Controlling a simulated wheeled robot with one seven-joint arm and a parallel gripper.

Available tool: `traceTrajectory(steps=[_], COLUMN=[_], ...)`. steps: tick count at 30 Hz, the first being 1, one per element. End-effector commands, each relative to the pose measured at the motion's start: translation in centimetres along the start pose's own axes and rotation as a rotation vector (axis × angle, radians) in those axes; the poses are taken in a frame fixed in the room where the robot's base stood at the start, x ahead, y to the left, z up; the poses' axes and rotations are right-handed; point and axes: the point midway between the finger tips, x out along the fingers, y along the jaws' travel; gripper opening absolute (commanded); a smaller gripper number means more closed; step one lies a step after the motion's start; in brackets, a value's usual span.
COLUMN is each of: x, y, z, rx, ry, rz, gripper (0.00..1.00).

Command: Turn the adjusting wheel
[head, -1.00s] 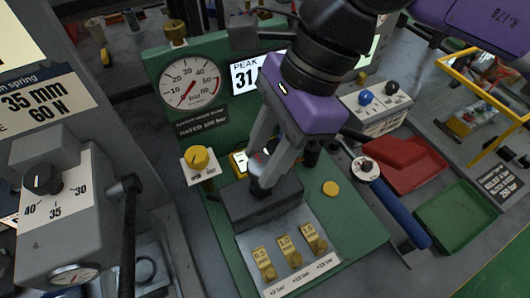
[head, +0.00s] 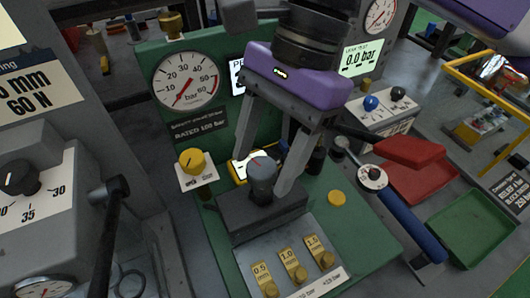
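The grey adjusting wheel (head: 262,173) stands upright on a dark grey valve block (head: 262,210) on the green bench plate, with a small red mark on its top. My gripper (head: 265,188) comes down from above with its two grey fingers spread. One finger is to the left of the wheel and one to the right, with visible gaps on both sides, so it appears open and not touching the wheel. A round gauge (head: 186,80) on the green panel has its red needle near the low end of its bar scale.
A yellow knob (head: 192,160) stands left of the block. Brass pieces marked 0.5, 1.0 and 1.5 mm (head: 293,265) sit in front. To the right are a blue-handled lever (head: 412,226), a red tray (head: 420,183), a green tray (head: 468,228) and a blue knob (head: 371,103).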

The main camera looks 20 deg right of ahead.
Motion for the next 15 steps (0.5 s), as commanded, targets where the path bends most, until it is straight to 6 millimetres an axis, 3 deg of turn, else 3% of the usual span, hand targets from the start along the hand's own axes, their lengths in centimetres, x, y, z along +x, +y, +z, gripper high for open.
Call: traceTrajectory(steps=[8,15], x=[-0.3,-3.7], y=[0.0,-0.1], z=[0.0,0.0], rx=[0.001,0.001], ry=[0.001,0.002], rz=[-0.001,-0.003], gripper=[0.59,0.59])
